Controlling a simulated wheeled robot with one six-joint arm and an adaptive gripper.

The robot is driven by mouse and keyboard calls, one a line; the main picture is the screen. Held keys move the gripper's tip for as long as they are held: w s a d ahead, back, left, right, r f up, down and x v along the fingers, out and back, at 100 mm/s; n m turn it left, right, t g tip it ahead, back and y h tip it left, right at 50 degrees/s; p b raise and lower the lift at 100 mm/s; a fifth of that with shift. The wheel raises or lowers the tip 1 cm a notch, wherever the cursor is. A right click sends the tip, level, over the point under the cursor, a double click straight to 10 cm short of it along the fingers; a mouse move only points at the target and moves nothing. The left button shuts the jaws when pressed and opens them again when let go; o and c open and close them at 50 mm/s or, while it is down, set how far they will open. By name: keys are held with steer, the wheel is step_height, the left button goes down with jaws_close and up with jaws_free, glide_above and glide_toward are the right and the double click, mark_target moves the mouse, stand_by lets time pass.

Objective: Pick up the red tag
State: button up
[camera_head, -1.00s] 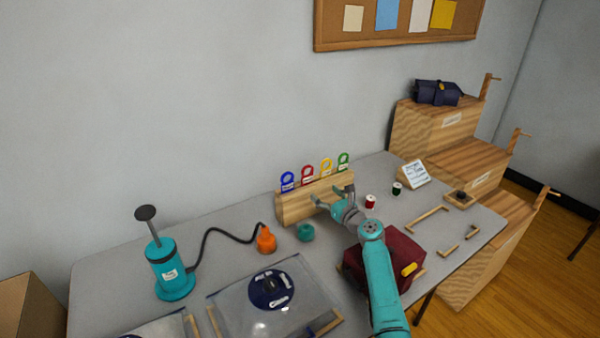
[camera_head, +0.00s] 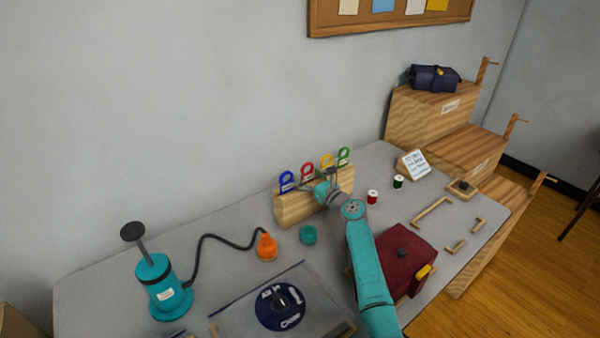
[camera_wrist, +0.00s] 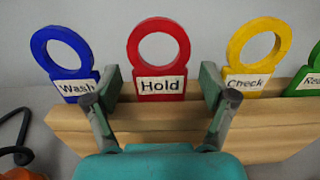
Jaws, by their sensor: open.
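The red tag (camera_wrist: 158,62) stands upright in the wooden block (camera_wrist: 240,133), with a ring top and a white label reading "Hold". It also shows in the head view (camera_head: 307,172), second from the left in the row. My gripper (camera_wrist: 157,85) is open in front of the block, one finger on each side of the red tag's lower part.
A blue "Wash" tag (camera_wrist: 65,60) stands left of the red one. A yellow "Check" tag (camera_wrist: 257,60) and a green tag (camera_wrist: 306,80) stand to the right. A teal ball (camera_head: 308,234) and an orange object (camera_head: 266,247) lie in front of the block.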

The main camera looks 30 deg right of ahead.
steer(key=shift+w, duration=0.35)
steer(key=c, duration=0.9)
steer(key=shift+r, duration=0.1)
